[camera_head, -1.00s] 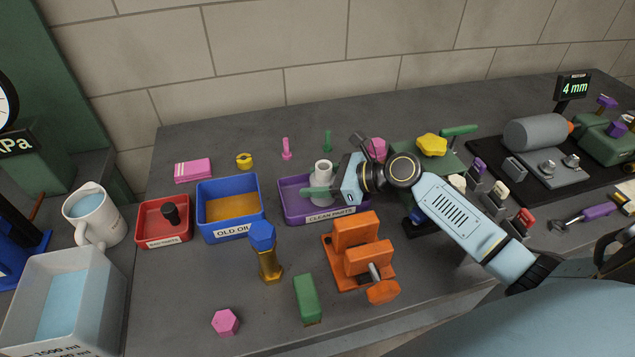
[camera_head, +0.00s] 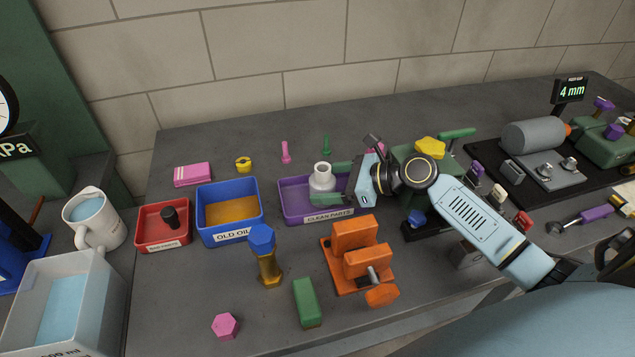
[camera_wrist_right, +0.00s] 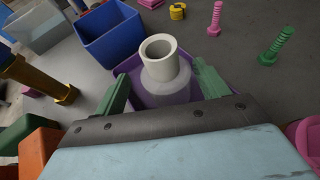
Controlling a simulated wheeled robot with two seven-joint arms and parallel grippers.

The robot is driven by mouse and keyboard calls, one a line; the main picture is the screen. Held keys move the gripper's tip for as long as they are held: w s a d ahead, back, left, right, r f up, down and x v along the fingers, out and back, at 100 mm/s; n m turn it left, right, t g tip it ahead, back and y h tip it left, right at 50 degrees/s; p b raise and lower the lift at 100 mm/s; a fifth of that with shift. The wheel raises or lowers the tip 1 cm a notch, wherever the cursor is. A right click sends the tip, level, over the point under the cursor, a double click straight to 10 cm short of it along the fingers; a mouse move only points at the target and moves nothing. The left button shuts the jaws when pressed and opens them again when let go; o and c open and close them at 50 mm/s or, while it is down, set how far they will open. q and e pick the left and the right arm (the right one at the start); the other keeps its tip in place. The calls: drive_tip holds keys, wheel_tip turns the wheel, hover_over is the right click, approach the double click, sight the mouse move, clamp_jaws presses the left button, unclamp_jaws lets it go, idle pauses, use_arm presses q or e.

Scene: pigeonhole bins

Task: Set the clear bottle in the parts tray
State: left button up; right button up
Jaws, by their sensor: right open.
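The clear bottle (camera_head: 322,180), with a white neck, stands upright in the purple parts tray (camera_head: 288,213) labelled CLEAN PARTS. It also shows in the right wrist view (camera_wrist_right: 166,85), inside the tray (camera_wrist_right: 146,100). My right gripper (camera_head: 329,183) is open, with its green fingers on either side of the bottle's lower body. In the right wrist view the fingers (camera_wrist_right: 163,72) are spread wider than the bottle, with a gap at the left one. My left gripper is not in view.
A blue OLD OIL bin (camera_head: 227,235) and a red tray (camera_head: 150,237) stand left of the parts tray. An orange vise (camera_head: 354,235), a blue-headed bolt (camera_head: 266,262) and a green block (camera_head: 307,302) are in front. Pink and green screws (camera_head: 285,152) stand behind.

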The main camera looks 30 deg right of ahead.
drive_tip(key=v, duration=0.9)
drive_tip(key=shift+p, duration=0.3)
